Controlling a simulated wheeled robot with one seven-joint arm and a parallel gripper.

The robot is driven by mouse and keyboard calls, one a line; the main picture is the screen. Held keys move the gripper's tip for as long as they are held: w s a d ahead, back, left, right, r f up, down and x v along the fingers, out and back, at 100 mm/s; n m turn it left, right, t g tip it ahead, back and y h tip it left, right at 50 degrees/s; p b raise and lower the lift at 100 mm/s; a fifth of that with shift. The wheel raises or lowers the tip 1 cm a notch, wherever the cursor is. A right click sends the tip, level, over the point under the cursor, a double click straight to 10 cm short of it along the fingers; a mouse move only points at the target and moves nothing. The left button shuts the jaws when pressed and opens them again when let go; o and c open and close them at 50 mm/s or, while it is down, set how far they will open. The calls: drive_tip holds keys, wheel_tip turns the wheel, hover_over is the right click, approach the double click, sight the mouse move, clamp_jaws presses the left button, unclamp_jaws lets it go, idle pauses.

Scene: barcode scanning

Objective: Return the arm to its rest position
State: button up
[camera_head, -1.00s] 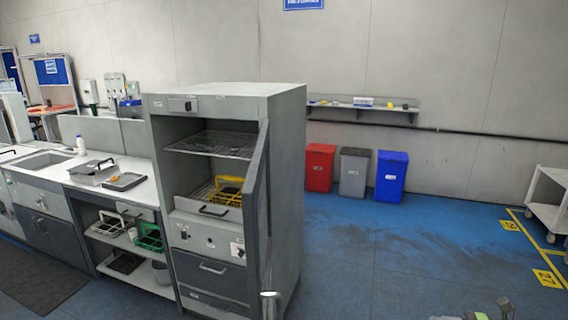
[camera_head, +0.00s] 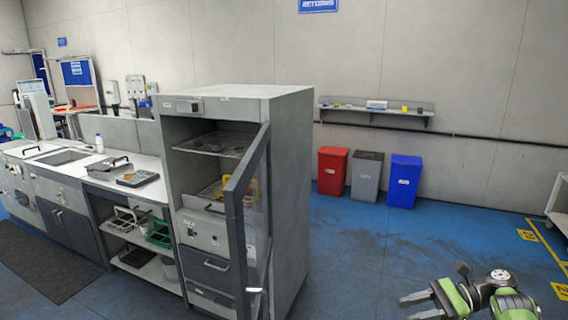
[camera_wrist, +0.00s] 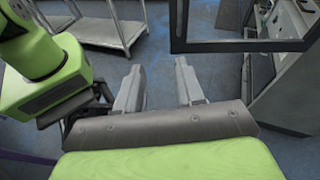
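My gripper (camera_head: 418,306) is at the lower right of the head view, in front of open blue floor and well to the right of the grey cabinet. In the wrist view my gripper (camera_wrist: 160,88) shows two grey fingers spread apart with only floor between them. It is open and empty. Part of my green arm shows at the left of the wrist view and at the lower right of the head view.
The cabinet (camera_head: 290,190) has its glass door (camera_head: 250,215) swung partly open toward me; the door frame (camera_wrist: 240,46) also shows in the wrist view. Red (camera_head: 331,171), grey (camera_head: 366,176) and blue bins (camera_head: 403,182) stand by the wall. A trolley (camera_wrist: 105,30) is behind.

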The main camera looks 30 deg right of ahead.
drive_tip(key=w+a+r+n+g+h, duration=0.25)
drive_tip(key=w+a+n+g, duration=0.35)
drive_tip(key=a, duration=0.4)
drive_tip(key=w+a+r+n+g+h, duration=0.2)
drive_tip(key=w+a+n+g+h, duration=0.1)
drive_tip(key=w+a, duration=0.6)
drive_tip(key=s+a+r+n+g+h, duration=0.15)
drive_tip(key=a+n+h, duration=0.25)
drive_tip(key=a, duration=0.6)
drive_tip(key=s+a+r+n+t+h, duration=0.1)
drive_tip(key=s+a+n+t, duration=0.3)
drive_tip(key=s, duration=0.3)
drive_tip(key=s+a+r+n+t+h, duration=0.2)
drive_tip(key=s+a+n, duration=0.3)
drive_tip(key=s, duration=0.3)
drive_tip(key=shift+s+a+n+t, duration=0.25)
drive_tip(key=shift+a+n+t, duration=0.05)
drive_tip(key=shift+n+t, duration=0.6)
drive_tip(key=shift+d+r, duration=0.1)
drive_tip(key=shift+o, duration=0.3)
